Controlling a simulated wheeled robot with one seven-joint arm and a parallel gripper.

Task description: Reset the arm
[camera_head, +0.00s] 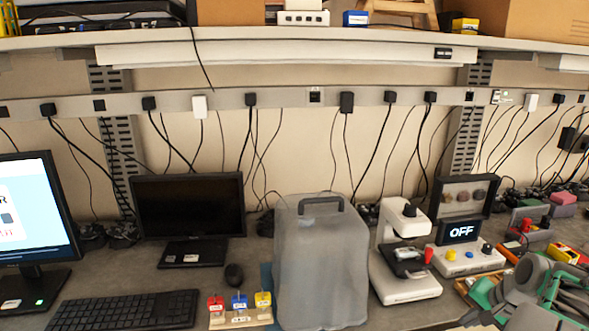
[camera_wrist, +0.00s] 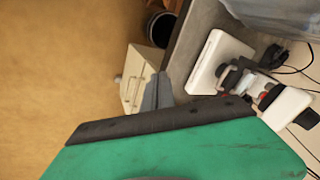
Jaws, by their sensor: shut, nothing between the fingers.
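My gripper (camera_wrist: 157,85) shows in the wrist view as two grey fingertips close together, shut and empty, past the dark edge of a large green part that fills the lower foreground. Below the fingertips lies a pale cabinet with drawers (camera_wrist: 136,75) and the floor. In the head view, grey and green parts that look like my arm (camera_head: 518,285) stand at the lower right, in front of the bench. I cannot make out the fingers there.
A white microscope (camera_head: 402,240) stands mid-bench and also shows in the wrist view (camera_wrist: 222,62). Left of it is a grey covered case (camera_head: 321,265). A control box reading OFF (camera_head: 461,232) and several small parts crowd the right. A dark bin (camera_wrist: 160,28) stands by the bench edge.

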